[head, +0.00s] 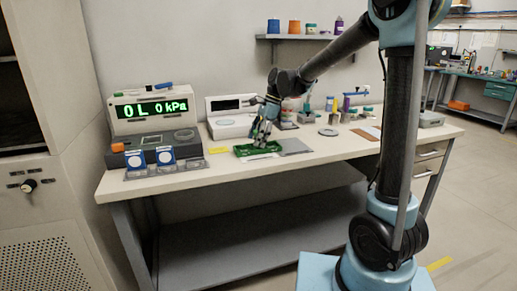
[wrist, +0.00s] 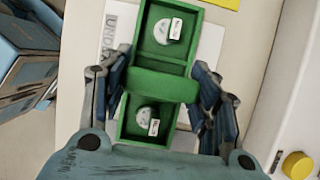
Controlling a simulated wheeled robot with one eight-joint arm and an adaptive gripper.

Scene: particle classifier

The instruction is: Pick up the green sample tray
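The green sample tray (head: 258,150) lies on the workbench, in front of the small white instrument. In the wrist view the tray (wrist: 163,85) has a raised green bar across its middle. A white round labelled sample sits in each compartment on either side of the bar. My gripper (head: 262,142) points down over the tray. In the wrist view my gripper's fingers (wrist: 162,75) stand apart, one at each end of the bar. They look very close to it; I cannot tell whether they touch.
A pressure display (head: 150,110) and a dark unit with blue-framed dishes (head: 165,155) stand to the left. A white instrument (head: 231,118) is behind the tray. A grey plate (head: 294,146) lies to the right. Bottles and a metal ring (head: 328,131) are farther right.

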